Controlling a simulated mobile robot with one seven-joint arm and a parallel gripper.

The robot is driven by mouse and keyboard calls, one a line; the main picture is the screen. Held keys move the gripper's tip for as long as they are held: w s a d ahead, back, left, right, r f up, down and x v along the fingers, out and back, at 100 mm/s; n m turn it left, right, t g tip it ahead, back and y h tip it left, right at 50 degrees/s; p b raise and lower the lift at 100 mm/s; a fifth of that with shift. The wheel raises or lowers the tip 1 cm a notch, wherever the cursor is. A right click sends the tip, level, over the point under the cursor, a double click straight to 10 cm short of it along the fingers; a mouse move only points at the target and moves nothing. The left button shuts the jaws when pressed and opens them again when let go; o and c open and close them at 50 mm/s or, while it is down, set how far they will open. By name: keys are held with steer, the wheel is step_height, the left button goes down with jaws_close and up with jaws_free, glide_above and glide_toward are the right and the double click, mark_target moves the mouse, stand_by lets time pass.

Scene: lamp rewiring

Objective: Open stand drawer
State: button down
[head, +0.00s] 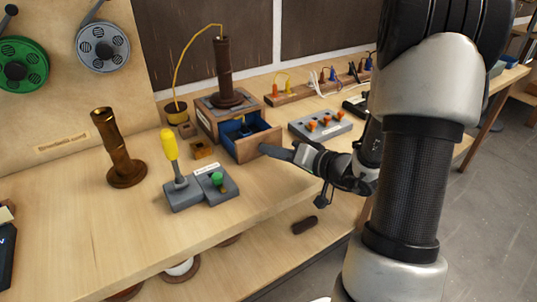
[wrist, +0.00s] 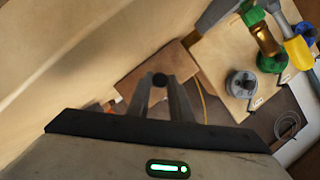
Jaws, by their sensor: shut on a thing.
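The wooden lamp stand (head: 204,116) sits on the bench in the head view with a dark turned column (head: 223,68) on top. Its drawer (head: 247,147) is pulled out toward the bench's front, showing a blue interior with a small item inside. My gripper (head: 270,150) is at the drawer's front. In the wrist view my gripper (wrist: 161,88) is shut on the dark round drawer knob (wrist: 160,79), with the brown drawer front behind it. The knob is hidden by the fingers in the head view.
A bronze column (head: 116,148) stands farther left. A grey tray with orange knobs (head: 320,125) lies right of the drawer.

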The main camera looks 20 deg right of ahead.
steer(key=c, duration=1.6)
jaws_free()
steer(key=v, duration=1.7)
steer(key=shift+s+d+p, duration=0.15)
steer(key=shift+d+p, duration=0.05)
steer(key=shift+p, duration=0.2)
